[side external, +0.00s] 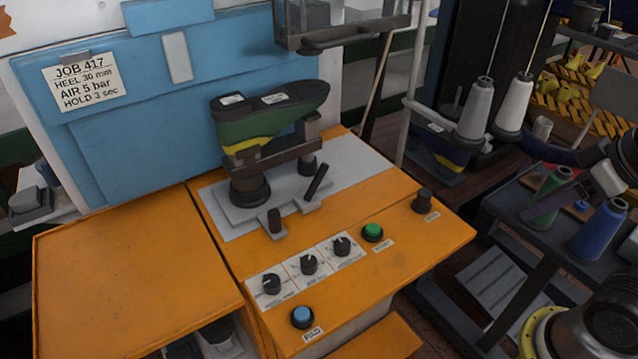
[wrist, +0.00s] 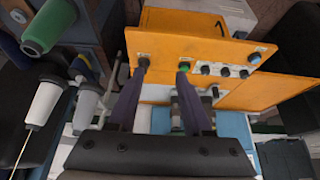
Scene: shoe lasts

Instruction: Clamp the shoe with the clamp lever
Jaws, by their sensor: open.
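The shoe (side external: 265,112) is green with a dark top and a yellow band below. It sits raised on a dark fixture (side external: 270,160) over a grey plate (side external: 350,181), toe to the right. A slanted black lever (side external: 317,182) stands in front of it, with a short upright black post (side external: 275,221) to its left; the slanted one looks like the clamp lever. My gripper (wrist: 163,68) is open, with nothing seen between its fingertips, which overlap the orange panel's far-side controls in the wrist view. The shoe is not clearly visible there.
The orange console (side external: 400,240) carries several black knobs, a green button (side external: 373,232) and a blue button (side external: 303,316). Thread cones (side external: 474,110) stand to the right, also seen in the wrist view (wrist: 45,103). A blue panel (side external: 140,140) rises behind. The left orange top (side external: 120,270) is clear.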

